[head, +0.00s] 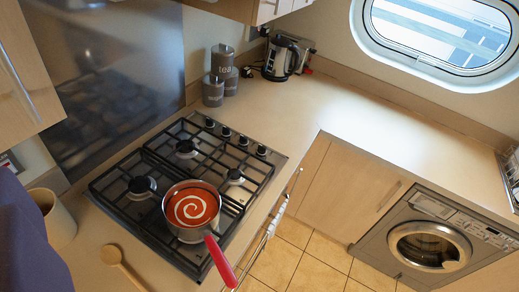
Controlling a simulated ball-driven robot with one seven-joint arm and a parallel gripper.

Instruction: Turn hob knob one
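A black gas hob (150,175) with dark grates is set into the wooden worktop. Several dark hob knobs stand in a row along its right back edge: one at the far end (209,122), then a second (226,131), a third (243,140), and one at the near end (261,150). No label shows which is knob one, and their turn angle is too small to tell. A steel saucepan (172,229) with red soup and a white swirl sits on the front burner. No flame is visible. My gripper is not in view.
The pan's red handle (220,262) sticks out past the hob's front edge. A wooden spoon (122,263) and beige pot (56,220) are at the left. Grey canisters (213,92) stand behind the knobs, with a kettle (279,60) farther back. Worktop (350,95) right of the knobs is clear.

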